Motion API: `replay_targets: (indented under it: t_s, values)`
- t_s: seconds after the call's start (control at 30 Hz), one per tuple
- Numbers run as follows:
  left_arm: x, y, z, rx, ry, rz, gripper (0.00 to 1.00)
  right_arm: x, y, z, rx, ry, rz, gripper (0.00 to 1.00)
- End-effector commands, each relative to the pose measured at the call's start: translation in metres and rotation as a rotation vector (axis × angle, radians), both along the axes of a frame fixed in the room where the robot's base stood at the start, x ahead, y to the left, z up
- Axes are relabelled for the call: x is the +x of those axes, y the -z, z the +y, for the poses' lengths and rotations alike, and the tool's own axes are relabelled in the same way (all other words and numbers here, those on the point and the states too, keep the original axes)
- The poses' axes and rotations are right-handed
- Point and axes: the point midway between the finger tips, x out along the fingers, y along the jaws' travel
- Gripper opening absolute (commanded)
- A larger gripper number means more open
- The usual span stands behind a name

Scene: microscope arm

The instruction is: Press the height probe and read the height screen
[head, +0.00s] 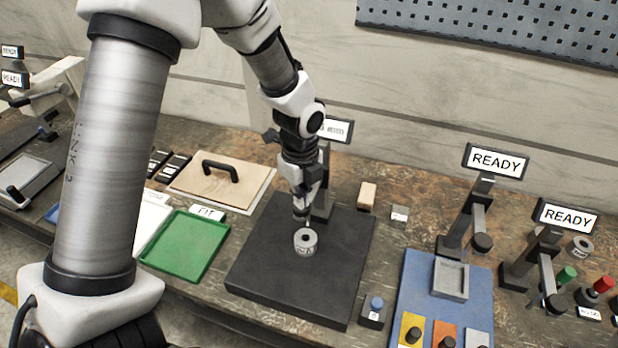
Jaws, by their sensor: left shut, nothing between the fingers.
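My left gripper (301,212) is shut and empty. It points down over the black base plate (265,285), with its tips at or just above a small grey ring-shaped part (307,248) with a label; I cannot tell whether they touch. A dark post (323,200) stands on the plate just behind the gripper and is mostly hidden by it. A small white screen (338,130) shows behind my arm; its left part is covered and its text is too small to read. The probe tip is hidden. My right gripper is not in view.
A green tray (186,244) and a wooden board with a black handle (222,183) lie left of the plate. A small blue-topped button (376,305) is to its right. Two stands with READY screens (494,161) (566,217) and a blue board (415,285) are farther right.

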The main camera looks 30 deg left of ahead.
Motion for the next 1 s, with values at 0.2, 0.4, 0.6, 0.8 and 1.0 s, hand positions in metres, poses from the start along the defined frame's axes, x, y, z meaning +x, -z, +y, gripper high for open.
replay_targets:
  t_s: [0.2,0.4,0.6,0.8,1.0]
  values:
    - [-0.001,-0.024,0.000,0.001,0.000,0.002,0.00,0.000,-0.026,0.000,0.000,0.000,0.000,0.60]
    - [0.000,-0.042,0.000,0.000,0.000,0.001,0.00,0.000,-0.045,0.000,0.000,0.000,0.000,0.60]
    - [0.000,-0.046,0.000,0.000,0.000,0.001,0.00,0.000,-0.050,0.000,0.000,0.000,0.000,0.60]
    - [0.000,-0.046,0.000,0.000,0.000,0.000,0.00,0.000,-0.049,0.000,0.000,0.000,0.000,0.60]
    - [0.001,-0.071,0.000,0.001,0.000,-0.004,0.00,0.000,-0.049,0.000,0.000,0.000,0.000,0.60]
